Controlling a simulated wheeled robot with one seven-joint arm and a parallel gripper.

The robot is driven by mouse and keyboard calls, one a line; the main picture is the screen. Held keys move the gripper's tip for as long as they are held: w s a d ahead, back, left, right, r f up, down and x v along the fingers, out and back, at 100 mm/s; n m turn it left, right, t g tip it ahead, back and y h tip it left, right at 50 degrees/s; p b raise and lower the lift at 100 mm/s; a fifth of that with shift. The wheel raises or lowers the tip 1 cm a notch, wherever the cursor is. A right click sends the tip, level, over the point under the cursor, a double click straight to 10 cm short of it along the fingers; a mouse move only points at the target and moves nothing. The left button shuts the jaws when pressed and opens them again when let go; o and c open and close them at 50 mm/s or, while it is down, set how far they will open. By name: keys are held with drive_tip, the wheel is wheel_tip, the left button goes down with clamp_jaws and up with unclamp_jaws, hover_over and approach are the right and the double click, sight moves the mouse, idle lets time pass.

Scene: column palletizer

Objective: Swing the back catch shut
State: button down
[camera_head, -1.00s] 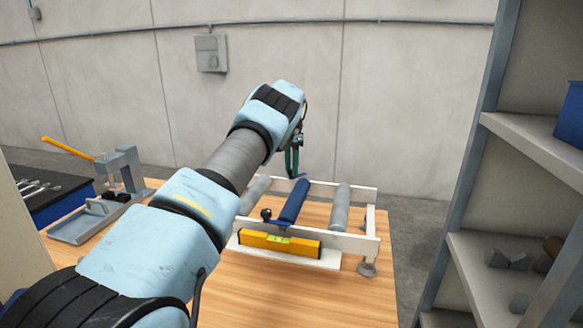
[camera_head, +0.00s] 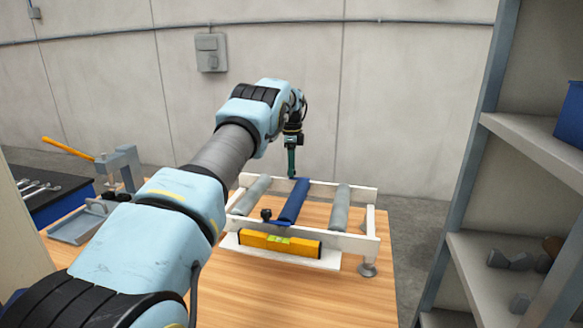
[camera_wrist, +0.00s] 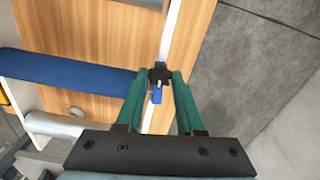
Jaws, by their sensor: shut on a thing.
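A white roller frame stands on the wooden bench, with a blue roller (camera_head: 294,203) between two grey ones. The back catch (camera_wrist: 157,95) is a small blue piece with a black knob (camera_wrist: 158,74), at the back rail (camera_wrist: 170,45) near the blue roller's end. My gripper (camera_wrist: 158,80) points down, its green fingers shut on the knob. In the head view my gripper (camera_head: 291,174) hides most of this catch. The front catch (camera_head: 277,223), also blue with a black knob (camera_head: 266,213), lies at the front rail. Whether the back catch is fully over the roller's end I cannot tell.
A yellow spirit level (camera_head: 279,243) lies along the front of the frame. A lever press (camera_head: 122,170) and grey tray stand at the left. A shelf unit (camera_head: 530,150) stands at the right. The bench front (camera_head: 300,295) is clear.

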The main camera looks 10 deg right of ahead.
drive_tip(key=shift+m, duration=0.7)
drive_tip(key=c, duration=0.5)
unclamp_jaws()
drive_tip(key=shift+c, duration=0.2)
drive_tip(key=shift+r, duration=0.1)
